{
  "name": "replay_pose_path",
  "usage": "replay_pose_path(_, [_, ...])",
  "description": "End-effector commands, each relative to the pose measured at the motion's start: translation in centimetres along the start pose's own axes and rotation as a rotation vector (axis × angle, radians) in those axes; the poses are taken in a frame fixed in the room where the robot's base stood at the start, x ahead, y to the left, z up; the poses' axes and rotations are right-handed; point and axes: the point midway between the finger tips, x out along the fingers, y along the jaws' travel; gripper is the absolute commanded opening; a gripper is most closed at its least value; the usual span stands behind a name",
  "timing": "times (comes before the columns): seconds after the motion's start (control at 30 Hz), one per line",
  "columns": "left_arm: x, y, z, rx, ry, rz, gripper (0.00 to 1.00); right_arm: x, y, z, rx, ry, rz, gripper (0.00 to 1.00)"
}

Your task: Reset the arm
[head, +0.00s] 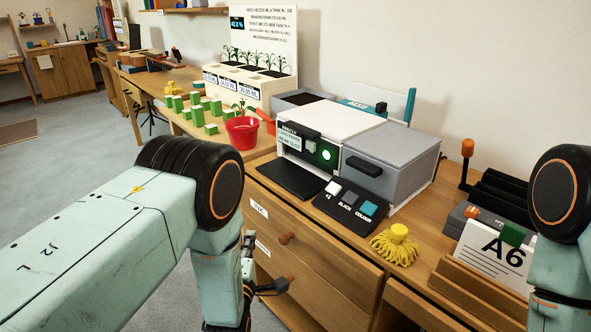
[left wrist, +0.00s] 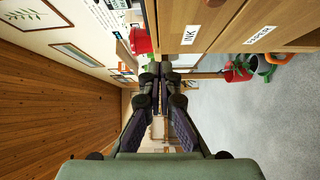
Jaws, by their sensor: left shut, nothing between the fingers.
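My left arm (head: 90,235) reaches in from the left in the head view, with its forearm bent downward at the dark round joint. My left gripper (left wrist: 163,75) points straight ahead in the left wrist view, its dark fingers shut and empty. In the head view it is partly hidden behind my forearm, in front of the wooden drawers (head: 318,258). My right arm (head: 560,200) shows at the right edge; its gripper is out of view.
A white and grey printer (head: 340,135) stands on the wooden desk with a button panel (head: 350,205), a yellow tasselled object (head: 397,245) and an A6 card (head: 495,255). A red pot (head: 241,132) and green blocks (head: 197,113) stand farther left. Grey floor (left wrist: 270,120) is open.

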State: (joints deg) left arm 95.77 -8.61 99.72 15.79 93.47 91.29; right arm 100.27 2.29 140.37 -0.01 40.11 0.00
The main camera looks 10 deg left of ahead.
Motion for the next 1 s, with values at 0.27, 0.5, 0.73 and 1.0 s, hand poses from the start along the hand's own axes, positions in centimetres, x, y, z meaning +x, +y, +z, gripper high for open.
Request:
replay_pose_path(0.27, [-2.5, -5.2, 0.0, 0.433, -0.078, -0.232, 0.0, 0.0, 0.0, 0.0, 0.0, 0.0, 0.0, 0.4])
replay_pose_path(0.5, [-12.2, -13.0, -2.2, 0.947, -0.383, -0.629, 0.0, -0.1, 0.0, 0.0, 0.0, 0.0, 0.0, 0.4])
replay_pose_path(0.73, [-26.4, -16.0, -5.0, 1.28, -0.883, -0.948, 0.0, -0.5, 0.0, 0.0, 0.0, 0.0, 0.0, 0.4])
replay_pose_path(1.0, [-38.7, -13.6, -6.7, 1.297, -1.286, -1.128, 0.0, -0.9, 0.0, 0.0, 0.0, 0.0, 0.0, 0.4])
